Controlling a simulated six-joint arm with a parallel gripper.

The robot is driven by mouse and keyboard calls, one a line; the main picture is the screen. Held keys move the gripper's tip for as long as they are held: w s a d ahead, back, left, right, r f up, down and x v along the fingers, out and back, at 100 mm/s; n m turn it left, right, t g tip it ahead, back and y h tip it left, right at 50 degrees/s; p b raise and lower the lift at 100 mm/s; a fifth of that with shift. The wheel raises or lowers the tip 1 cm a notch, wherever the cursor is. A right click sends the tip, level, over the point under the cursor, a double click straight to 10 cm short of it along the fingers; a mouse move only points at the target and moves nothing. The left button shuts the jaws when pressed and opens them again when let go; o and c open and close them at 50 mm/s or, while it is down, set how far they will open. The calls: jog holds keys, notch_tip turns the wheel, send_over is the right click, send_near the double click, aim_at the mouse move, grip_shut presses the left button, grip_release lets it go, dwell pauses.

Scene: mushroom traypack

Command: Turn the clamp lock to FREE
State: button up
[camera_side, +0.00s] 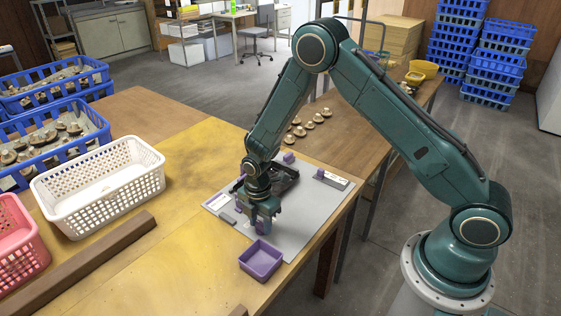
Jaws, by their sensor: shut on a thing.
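My gripper (262,222) points down over the front-left part of a grey board (297,222) on the table. It is shut on a small purple part at the board, which its fingers mostly hide. I cannot tell for sure whether this part is the clamp lock, and no FREE marking is legible. A black tray-like holder (285,180) lies on the board behind my gripper, partly hidden by my wrist. Other purple pieces show at the holder's back (289,157) and on a white label strip (320,174) at the right.
An empty purple tray (261,260) stands close in front of my gripper. A white basket (98,190), a pink basket (18,240) and blue crates of mushrooms (50,140) stand left. A wooden bar (85,262) lies at front left. Several mushrooms (308,122) lie behind the board.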

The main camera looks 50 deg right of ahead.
jog(key=shift+m, duration=0.3)
jog(key=m, duration=0.3)
jog(key=shift+w+m, duration=0.1)
jog(key=shift+m, duration=0.3)
jog(key=m, duration=0.4)
jog(key=shift+m, duration=0.3)
jog(key=m, duration=0.4)
jog(key=shift+w+d+m, duration=0.1)
jog(key=shift+d+m, duration=0.05)
jog(key=shift+m, duration=2.35)
jog(key=o, duration=1)
jog(key=shift+r, duration=0.15)
